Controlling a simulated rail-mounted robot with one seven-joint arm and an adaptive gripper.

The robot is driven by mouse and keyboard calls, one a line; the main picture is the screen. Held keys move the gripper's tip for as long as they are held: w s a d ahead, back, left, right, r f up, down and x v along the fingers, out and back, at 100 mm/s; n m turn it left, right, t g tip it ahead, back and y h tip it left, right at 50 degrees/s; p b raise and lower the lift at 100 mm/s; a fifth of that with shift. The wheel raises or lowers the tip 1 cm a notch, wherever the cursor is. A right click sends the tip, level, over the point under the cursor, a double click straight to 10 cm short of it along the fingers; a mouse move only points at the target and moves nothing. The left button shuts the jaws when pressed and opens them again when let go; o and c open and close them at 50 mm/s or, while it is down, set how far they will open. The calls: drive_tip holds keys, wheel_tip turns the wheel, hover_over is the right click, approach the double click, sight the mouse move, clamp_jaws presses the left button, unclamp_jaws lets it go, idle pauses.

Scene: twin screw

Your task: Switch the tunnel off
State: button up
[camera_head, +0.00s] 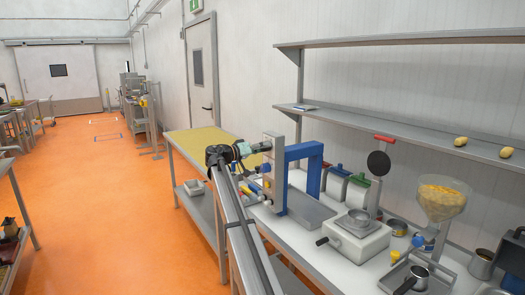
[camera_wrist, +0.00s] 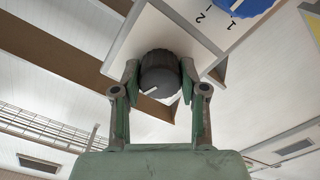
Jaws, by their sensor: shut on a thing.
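The tunnel shows as a blue arch (camera_head: 315,160) over a grey belt on the bench in the head view. A pale upright control panel (camera_head: 273,150) stands at its near left side, with small coloured controls lower down. My gripper (camera_head: 262,147) is at the upper part of this panel. In the wrist view, my gripper (camera_wrist: 160,72) is shut on a dark round knob (camera_wrist: 160,80), one finger on each side. A white pointer line on the knob slants to the lower left. The knob hides any marks behind it.
A blue dial (camera_wrist: 242,5) with printed numbers sits beside the knob in the wrist view. Right of the tunnel are lidded containers, a white scale-like machine (camera_head: 355,240) and a hopper (camera_head: 442,198) of yellow pieces. A wall shelf (camera_head: 400,130) runs above. Orange floor lies open at left.

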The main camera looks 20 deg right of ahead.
drive_tip(key=n, duration=0.4)
drive_tip(key=shift+b, duration=0.3)
drive_tip(key=shift+r+n+p, duration=0.1)
drive_tip(key=shift+n+p, duration=0.25)
drive_tip(key=shift+n, duration=2.45)
drive_tip(key=o, duration=1.1)
drive_tip(key=shift+d, duration=0.1)
drive_tip(key=shift+o, duration=0.2)
drive_tip(key=s+a, duration=0.2)
drive_tip(key=a, duration=1)
